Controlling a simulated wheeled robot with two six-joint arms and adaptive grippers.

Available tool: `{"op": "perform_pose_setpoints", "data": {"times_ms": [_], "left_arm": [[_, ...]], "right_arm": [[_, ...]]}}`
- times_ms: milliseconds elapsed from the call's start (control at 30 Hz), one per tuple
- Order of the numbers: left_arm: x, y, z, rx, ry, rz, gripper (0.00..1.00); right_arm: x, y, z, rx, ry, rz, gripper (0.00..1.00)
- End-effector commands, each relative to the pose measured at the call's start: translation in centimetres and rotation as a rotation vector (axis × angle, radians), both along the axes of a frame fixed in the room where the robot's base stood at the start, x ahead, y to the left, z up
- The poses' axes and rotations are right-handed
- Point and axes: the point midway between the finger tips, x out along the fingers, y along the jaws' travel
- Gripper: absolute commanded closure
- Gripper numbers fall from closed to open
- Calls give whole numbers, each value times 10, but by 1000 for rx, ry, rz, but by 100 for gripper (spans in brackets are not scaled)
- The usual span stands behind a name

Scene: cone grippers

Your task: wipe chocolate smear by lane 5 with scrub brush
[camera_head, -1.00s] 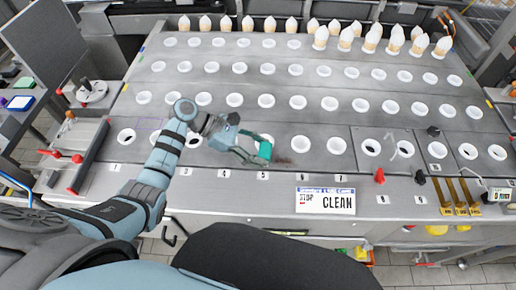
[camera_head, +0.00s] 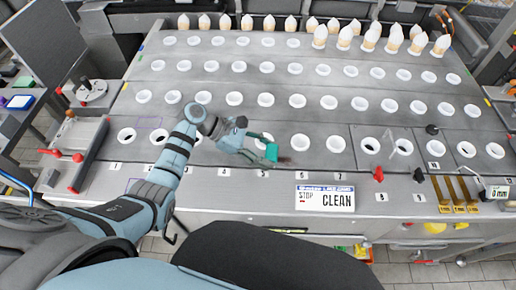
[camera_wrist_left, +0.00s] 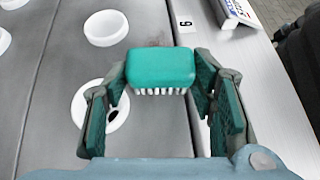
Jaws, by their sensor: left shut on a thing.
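The scrub brush (camera_wrist_left: 161,67) has a green body and white bristles that point down. My left gripper (camera_wrist_left: 160,82) is shut on it, one finger at each end. In the head view the brush (camera_head: 272,152) is at the lane 5 hole, just left of the smear. The chocolate smear (camera_head: 285,159) is a faint brown patch on the grey deck, largely covered by the brush. In the left wrist view the smear (camera_wrist_left: 158,43) shows just beyond the brush. Whether the bristles touch the deck cannot be told. My right gripper is not in view.
White ring holes in rows cover the grey deck (camera_head: 220,115). White-tipped cones (camera_head: 370,40) stand along the back. A STOP CLEAN sign (camera_head: 325,198) is on the front edge, near the brush. Red and black levers (camera_head: 379,174) stand at right.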

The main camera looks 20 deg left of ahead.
Motion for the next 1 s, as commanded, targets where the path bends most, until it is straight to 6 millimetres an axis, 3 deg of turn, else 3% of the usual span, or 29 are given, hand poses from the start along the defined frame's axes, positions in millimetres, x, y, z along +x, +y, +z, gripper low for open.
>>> {"op": "perform_pose_setpoints", "data": {"times_ms": [400, 1000], "left_arm": [[9, -35, 3, -1, 0, -1, 82], [21, -83, -2, 2, 1, -2, 82]], "right_arm": [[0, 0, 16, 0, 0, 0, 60], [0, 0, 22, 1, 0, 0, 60]]}}
